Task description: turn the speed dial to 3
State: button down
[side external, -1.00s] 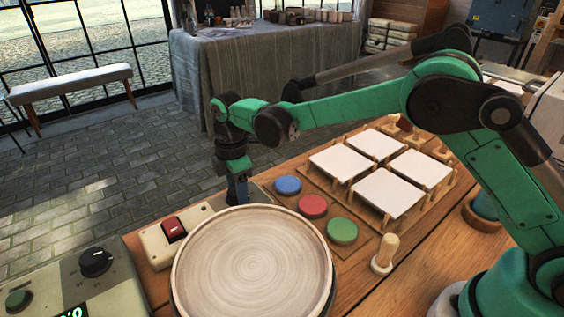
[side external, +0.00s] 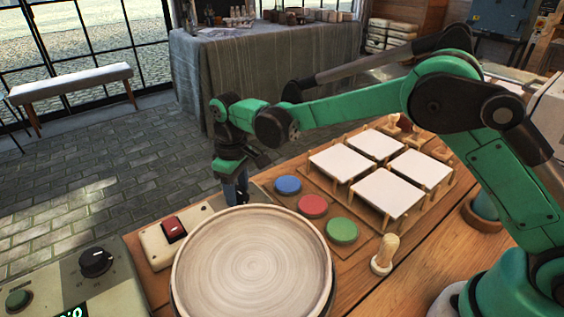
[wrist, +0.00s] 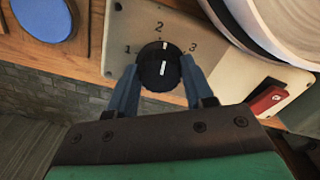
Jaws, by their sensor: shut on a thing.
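The speed dial (wrist: 158,72) is a round black knob with a white pointer line, on a cream panel (wrist: 119,60) marked 1, 2 and 3. Its line points up close to the 2, leaning slightly toward the 3 side. My gripper (wrist: 160,65) has one finger on each side of the knob and is shut on it.
A large round plate (side external: 253,262) stands close to my gripper. A red rocker switch (side external: 173,229) sits on the same panel. Blue, red and green paint discs (side external: 313,205) and white tiles (side external: 388,193) lie to the right. A grey-green control box (side external: 60,275) is at front left.

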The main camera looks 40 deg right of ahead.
aim_at(237, 191)
jog(key=m, duration=0.4)
jog(key=shift+m, duration=0.3)
jog(key=shift+a+m, duration=0.1)
jog(key=shift+m, duration=2.4)
jog(key=shift+c, duration=1.7)
grip_release()
jog(key=shift+r, duration=2.85)
